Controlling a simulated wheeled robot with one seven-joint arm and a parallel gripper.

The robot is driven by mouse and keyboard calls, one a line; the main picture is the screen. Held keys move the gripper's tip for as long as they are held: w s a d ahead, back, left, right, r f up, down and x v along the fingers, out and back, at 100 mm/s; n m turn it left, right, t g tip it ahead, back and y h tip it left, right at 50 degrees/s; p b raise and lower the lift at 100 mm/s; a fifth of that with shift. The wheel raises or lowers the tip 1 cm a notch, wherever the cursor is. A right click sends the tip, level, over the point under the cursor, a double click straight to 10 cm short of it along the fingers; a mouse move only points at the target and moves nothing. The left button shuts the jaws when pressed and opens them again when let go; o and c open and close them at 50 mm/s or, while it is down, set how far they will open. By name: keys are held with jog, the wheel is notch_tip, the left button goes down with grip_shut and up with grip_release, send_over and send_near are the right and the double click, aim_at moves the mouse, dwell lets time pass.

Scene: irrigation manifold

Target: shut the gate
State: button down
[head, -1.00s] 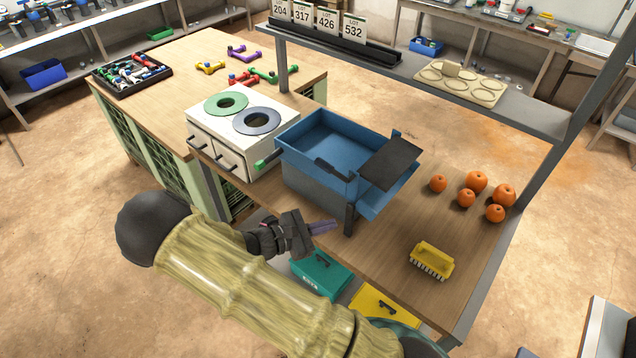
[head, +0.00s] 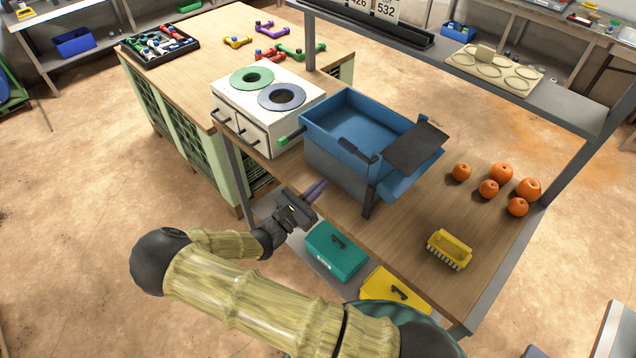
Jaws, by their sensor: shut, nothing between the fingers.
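A blue open basin (head: 350,119) on a grey base stands on the wooden bench. At its right end a dark flat plate (head: 417,148), which looks like the gate, lies tilted out over a lower blue lip (head: 402,186). A black lever (head: 358,151) shows on the basin's near side, above a black post (head: 368,200). A green-tipped handle (head: 291,137) sticks out at the left end. My gripper (head: 321,186) is shut and empty, its purple fingers pointing up and right. It is in front of the basin's near side, left of the post, and appears apart from the plate.
Several oranges (head: 501,173) and a yellow brush (head: 450,249) are on the bench right of the basin. A white two-ring unit (head: 262,108) stands to its left. A teal box (head: 337,253) and a yellow box (head: 396,287) are below. A shelf (head: 480,75) runs behind.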

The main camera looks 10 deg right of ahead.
jog(key=p+x, duration=0.2)
jog(key=x, duration=0.6)
jog(key=shift+s+r+p, duration=0.1)
jog(key=shift+s+p, duration=0.05)
jog(key=shift+p, duration=0.2)
notch_tip(320, 180, up, 4)
jog(key=shift+s+f+p, duration=0.15)
jog(key=shift+f+p, duration=0.05)
jog(key=shift+p, duration=0.85)
